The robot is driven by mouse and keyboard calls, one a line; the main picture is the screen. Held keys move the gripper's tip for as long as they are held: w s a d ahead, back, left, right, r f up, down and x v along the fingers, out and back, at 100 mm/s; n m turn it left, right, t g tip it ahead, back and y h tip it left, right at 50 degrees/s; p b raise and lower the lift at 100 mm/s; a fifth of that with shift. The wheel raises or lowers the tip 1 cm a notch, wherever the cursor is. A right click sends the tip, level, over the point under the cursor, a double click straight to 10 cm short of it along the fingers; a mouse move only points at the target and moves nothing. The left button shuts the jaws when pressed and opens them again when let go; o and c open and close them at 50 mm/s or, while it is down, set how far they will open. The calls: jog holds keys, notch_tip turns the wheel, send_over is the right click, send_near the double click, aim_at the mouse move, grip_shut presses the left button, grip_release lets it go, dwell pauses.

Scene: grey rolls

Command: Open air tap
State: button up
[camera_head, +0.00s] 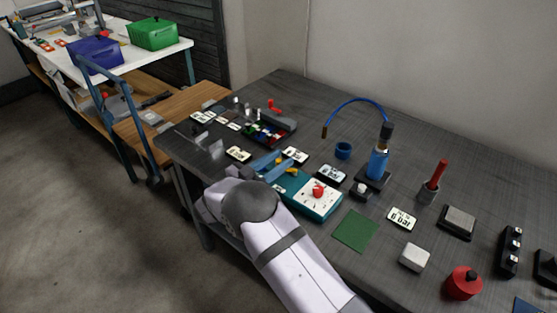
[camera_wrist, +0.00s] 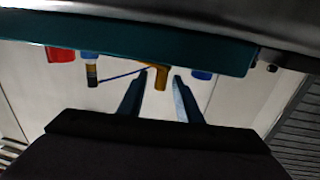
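My gripper (camera_head: 284,164) reaches in from the front over the left end of a teal box (camera_head: 312,204) with a white top and a red round knob (camera_head: 319,191). In the wrist view my gripper (camera_wrist: 160,76) has its two fingers apart. A yellow, tap-like piece (camera_wrist: 161,72) shows between the fingertips, beneath the teal edge of the box (camera_wrist: 150,46). A small yellow spot (camera_head: 293,172) also shows beside the fingers in the head view. I cannot tell whether the fingers touch the yellow piece. The gripper body hides part of the box's left end.
Small labelled cards, such as one reading 6 bar (camera_head: 402,218), lie around the box. A blue cylinder (camera_head: 377,163) with a blue hose stands behind it. A green mat (camera_head: 355,231) and red weight (camera_head: 463,283) are to the right. A parts tray (camera_head: 268,133) is at back left.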

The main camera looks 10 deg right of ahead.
grip_shut()
jog(key=shift+w+f+b, duration=0.1)
jog(key=shift+b, duration=0.2)
jog(key=shift+w+m+g+b, duration=0.1)
jog(key=shift+m+g+b, duration=0.2)
jog(key=shift+w+d+m+g+h+b, duration=0.1)
jog(key=shift+m+g+h+b, duration=0.3)
jog(key=shift+g+h+b, duration=0.2)
